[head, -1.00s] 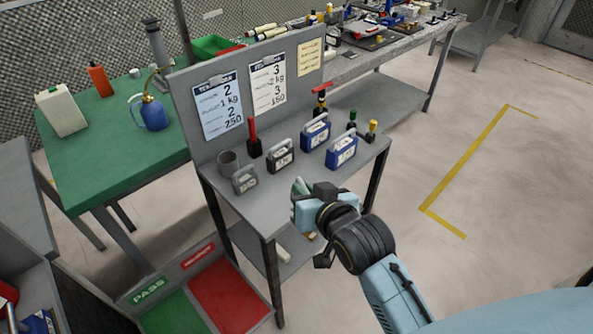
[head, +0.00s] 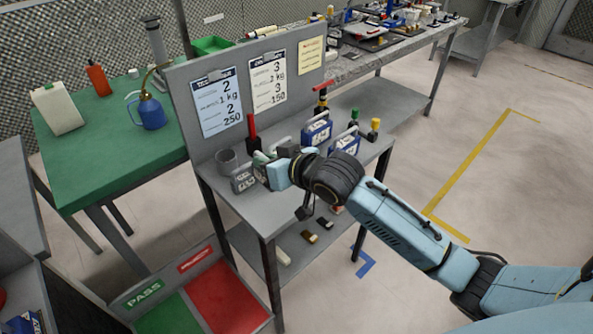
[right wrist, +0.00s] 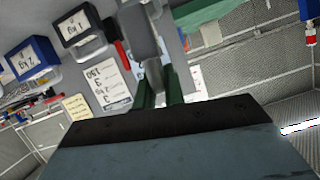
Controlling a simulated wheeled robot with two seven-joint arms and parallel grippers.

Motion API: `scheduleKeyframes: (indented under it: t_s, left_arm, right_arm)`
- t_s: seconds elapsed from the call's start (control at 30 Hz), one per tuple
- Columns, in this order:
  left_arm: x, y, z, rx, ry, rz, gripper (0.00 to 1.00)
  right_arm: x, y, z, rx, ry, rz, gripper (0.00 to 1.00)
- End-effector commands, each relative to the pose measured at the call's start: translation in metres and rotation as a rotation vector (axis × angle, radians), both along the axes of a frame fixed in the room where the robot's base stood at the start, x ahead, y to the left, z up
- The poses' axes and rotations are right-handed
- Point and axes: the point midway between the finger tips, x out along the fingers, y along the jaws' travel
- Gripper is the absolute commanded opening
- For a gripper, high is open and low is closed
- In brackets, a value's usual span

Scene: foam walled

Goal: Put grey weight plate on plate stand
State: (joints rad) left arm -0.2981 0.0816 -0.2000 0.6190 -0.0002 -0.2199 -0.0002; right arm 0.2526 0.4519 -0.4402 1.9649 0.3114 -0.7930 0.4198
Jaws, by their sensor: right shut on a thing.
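The grey weight (head: 243,182), a small block with a light label, is at the left front of the grey workbench (head: 262,208). My right gripper (head: 265,167) reaches it from the right and is shut on it. In the right wrist view the green fingers (right wrist: 158,90) close around the grey weight's handle (right wrist: 152,68), with its body (right wrist: 140,32) beyond. I cannot tell whether it still touches the bench. I cannot make out which item is the plate stand. My left gripper is out of view.
A grey cup (head: 227,161) stands just behind the grey weight. A black weight (right wrist: 80,28) and blue weights (head: 317,131) stand close by. Red-, green- and yellow-topped items (head: 374,128) stand farther back. A grey back panel (head: 245,135) bounds the bench.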

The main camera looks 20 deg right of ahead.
Motion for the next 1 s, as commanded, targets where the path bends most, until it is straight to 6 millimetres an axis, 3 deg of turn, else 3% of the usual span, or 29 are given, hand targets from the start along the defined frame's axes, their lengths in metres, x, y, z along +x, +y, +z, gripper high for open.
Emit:
scheduleKeyframes:
  t_s: [0.03,0.17,0.5,1.0]
  left_arm:
    - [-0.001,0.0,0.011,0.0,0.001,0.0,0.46]
    - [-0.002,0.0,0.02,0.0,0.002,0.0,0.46]
    - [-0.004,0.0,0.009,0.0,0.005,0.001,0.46]
    - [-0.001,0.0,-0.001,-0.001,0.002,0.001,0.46]
  right_arm:
    - [0.001,-0.001,0.007,-0.017,-0.01,0.003,0.0]
    - [-0.001,-0.002,0.006,-0.046,-0.022,0.009,0.0]
    - [-0.002,-0.001,-0.052,-0.056,-0.025,0.012,0.0]
    - [-0.002,-0.001,-0.098,-0.054,-0.027,0.012,0.0]
